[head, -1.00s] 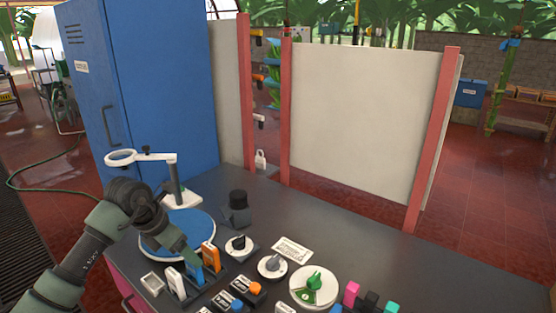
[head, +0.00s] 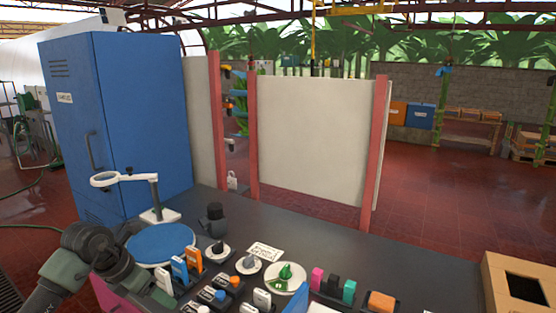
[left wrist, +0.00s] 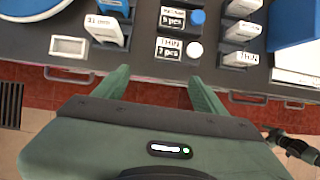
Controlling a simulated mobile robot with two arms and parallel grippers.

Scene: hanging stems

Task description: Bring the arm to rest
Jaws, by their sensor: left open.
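My left arm (head: 70,268) comes in at the lower left of the head view, bent, with its gripper (head: 150,290) low beside the front left of the bench. In the left wrist view the two green fingers of the gripper (left wrist: 160,90) stand wide apart with nothing between them. They point at the bench's front edge, over the red floor. The fingertips are apart from the labelled blocks on the bench. My right gripper does not show clearly in either view.
The dark bench (head: 330,235) holds a blue round mat (head: 160,245), a magnifier stand (head: 158,214), orange (head: 193,259) and blue tags, dials and several small coloured blocks. A blue cabinet (head: 150,120) stands behind left. A pale panel (head: 312,130) rises behind the bench.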

